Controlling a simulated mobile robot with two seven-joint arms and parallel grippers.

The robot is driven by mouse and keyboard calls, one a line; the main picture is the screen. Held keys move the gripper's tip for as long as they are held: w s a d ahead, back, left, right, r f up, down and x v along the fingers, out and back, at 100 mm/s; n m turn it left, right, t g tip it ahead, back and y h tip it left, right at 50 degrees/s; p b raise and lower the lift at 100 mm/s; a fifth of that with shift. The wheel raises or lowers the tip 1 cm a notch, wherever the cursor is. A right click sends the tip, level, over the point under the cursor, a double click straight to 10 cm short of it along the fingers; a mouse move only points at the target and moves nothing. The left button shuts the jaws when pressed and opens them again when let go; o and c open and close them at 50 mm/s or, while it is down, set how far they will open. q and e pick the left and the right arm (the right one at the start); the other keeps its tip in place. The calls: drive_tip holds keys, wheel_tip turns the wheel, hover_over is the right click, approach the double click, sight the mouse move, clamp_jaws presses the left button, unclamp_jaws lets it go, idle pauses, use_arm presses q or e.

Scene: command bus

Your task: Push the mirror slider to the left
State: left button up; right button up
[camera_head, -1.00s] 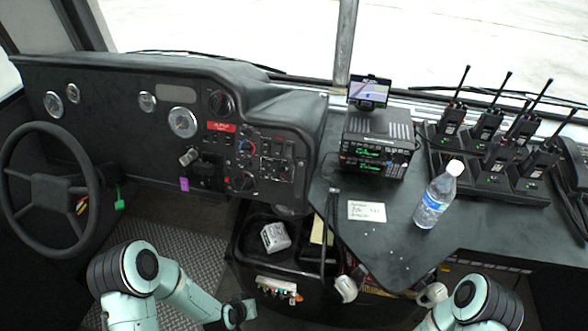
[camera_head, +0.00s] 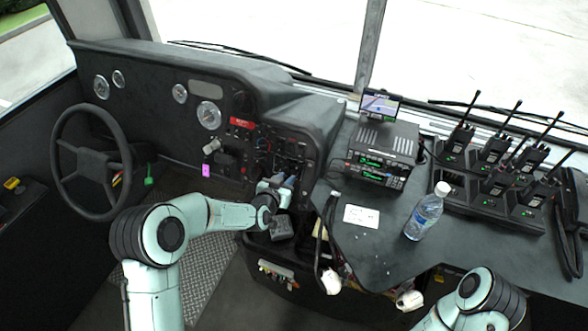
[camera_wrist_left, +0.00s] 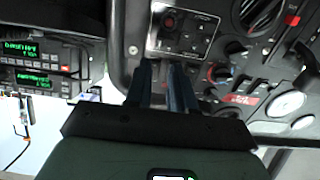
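A small black control panel (camera_wrist_left: 185,30) with a red-marked round control and white lettering lies just beyond my left fingertips in the left wrist view. I cannot make out for certain which control is the mirror slider. In the head view this part of the dashboard (camera_head: 287,150) is small and dark. My left gripper (camera_head: 288,182) is in front of the lower right of the dashboard. In the left wrist view its two dark fingers (camera_wrist_left: 162,70) point at the panel, with a narrow gap and nothing seen between them. Contact cannot be told. My right gripper is out of view.
Red and blue-ringed knobs (camera_wrist_left: 220,73) sit beside the fingers. The radio stack (camera_head: 378,160), a water bottle (camera_head: 425,212) and several handheld radios (camera_head: 495,150) stand on the counter to the right. The steering wheel (camera_head: 92,165) is at the left.

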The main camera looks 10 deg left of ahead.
sight(296, 167)
use_arm(q)
drive_tip(key=p+x, duration=0.1)
drive_tip(key=x, duration=0.6)
drive_tip(key=shift+w+d+f, duration=0.1)
drive_tip(key=shift+w+f, duration=0.1)
drive_tip(key=shift+w, duration=0.15)
clamp_jaws()
idle(1.1)
